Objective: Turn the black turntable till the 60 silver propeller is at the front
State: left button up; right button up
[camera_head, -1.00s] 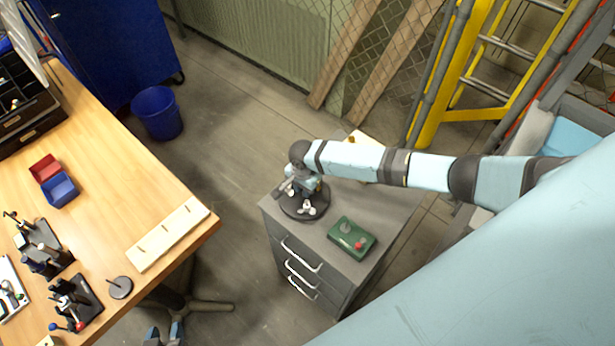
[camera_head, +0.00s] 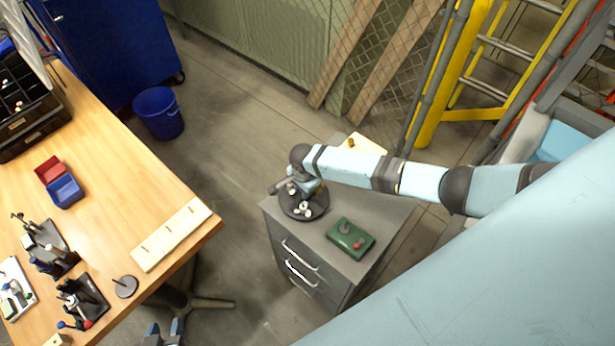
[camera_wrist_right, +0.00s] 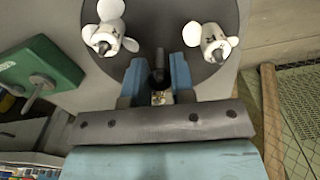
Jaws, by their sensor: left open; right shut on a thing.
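The black turntable (camera_head: 318,211) stands on the grey drawer cabinet, partly hidden under my right gripper (camera_head: 291,188). It also shows in the right wrist view (camera_wrist_right: 175,62). There, two white propellers with dark markings, one at left (camera_wrist_right: 107,36) and one at right (camera_wrist_right: 211,43), stand on the disc; I cannot read the markings. No propeller shows clearly as silver. My right gripper (camera_wrist_right: 159,82) is shut on a dark upright post (camera_wrist_right: 158,62) between its blue fingers. My left gripper (camera_head: 165,334) is open and empty at the bottom edge of the head view.
A wooden workbench (camera_head: 120,190) with bins and fixtures fills the left. A blue bucket (camera_head: 158,113) stands on the floor.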

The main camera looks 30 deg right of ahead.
dwell(0.4)
jog(key=shift+m+p, duration=0.5)
jog(key=shift+p, duration=0.05)
jog(key=shift+s+m, duration=0.1)
jog(key=shift+m, duration=1.2)
jog(key=shift+f+m, duration=0.1)
jog(key=shift+m, duration=1.6)
